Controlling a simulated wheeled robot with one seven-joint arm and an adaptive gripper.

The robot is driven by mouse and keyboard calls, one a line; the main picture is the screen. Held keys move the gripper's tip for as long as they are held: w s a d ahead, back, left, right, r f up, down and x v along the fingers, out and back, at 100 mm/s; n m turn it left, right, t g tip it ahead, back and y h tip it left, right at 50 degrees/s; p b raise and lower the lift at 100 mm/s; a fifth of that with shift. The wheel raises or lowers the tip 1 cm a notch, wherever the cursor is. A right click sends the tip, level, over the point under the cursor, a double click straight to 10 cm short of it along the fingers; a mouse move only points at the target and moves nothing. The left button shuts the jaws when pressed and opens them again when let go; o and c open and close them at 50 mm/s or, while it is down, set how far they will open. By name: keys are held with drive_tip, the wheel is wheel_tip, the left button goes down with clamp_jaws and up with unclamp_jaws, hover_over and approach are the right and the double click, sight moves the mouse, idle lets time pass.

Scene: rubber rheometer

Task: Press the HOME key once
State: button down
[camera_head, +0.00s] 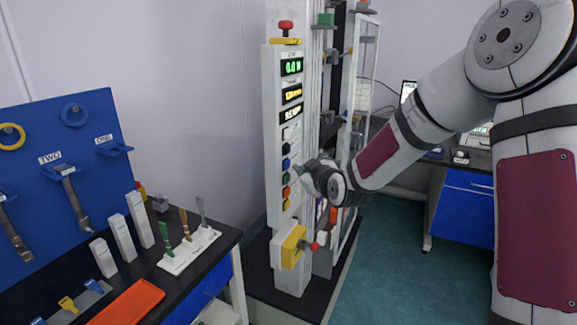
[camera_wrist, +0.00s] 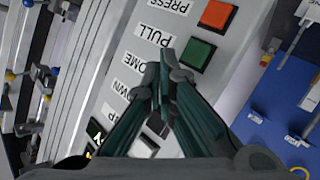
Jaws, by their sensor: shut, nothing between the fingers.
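The HOME key is the blue key (camera_head: 286,163) in the vertical row on the grey control panel (camera_head: 269,130). In the wrist view the panel is upside down and the "HOME" label (camera_wrist: 128,65) shows. The key beside that label is hidden behind my fingers. My gripper (camera_head: 303,171) is in front of the key row, to the right of the blue key. In the wrist view my gripper (camera_wrist: 166,55) is shut and empty, its tips over the panel between the HOME and green-key rows. I cannot tell whether the tips touch the panel.
The green PULL key (camera_wrist: 196,54) and red PRESS key (camera_wrist: 218,16) are close to my fingertips. A display (camera_head: 292,113) reads "READY". A yellow block with a red knob (camera_head: 293,246) sits lower on the machine. A black bench (camera_head: 223,238) with tools stands left.

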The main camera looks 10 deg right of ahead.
drive_tip(key=shift+w+a, duration=0.1)
drive_tip(key=shift+w+a, duration=0.2)
drive_tip(key=shift+a, duration=0.05)
drive_tip(key=shift+w+a+b, duration=0.25)
drive_tip(key=shift+a+b, duration=0.1)
drive_tip(key=shift+b, duration=0.2)
idle(0.8)
drive_tip(key=shift+s+d, duration=0.1)
drive_tip(key=shift+s+d+p, duration=0.4)
drive_tip(key=shift+s+d, duration=0.05)
drive_tip(key=shift+d, duration=0.1)
idle(0.3)
drive_tip(key=shift+s+d+p, duration=0.55)
drive_tip(key=shift+s+d, duration=0.2)
drive_tip(key=shift+d, duration=0.3)
drive_tip(key=shift+s+d+p, duration=0.55)
drive_tip(key=shift+s+d, duration=0.15)
drive_tip(key=shift+d, duration=0.3)
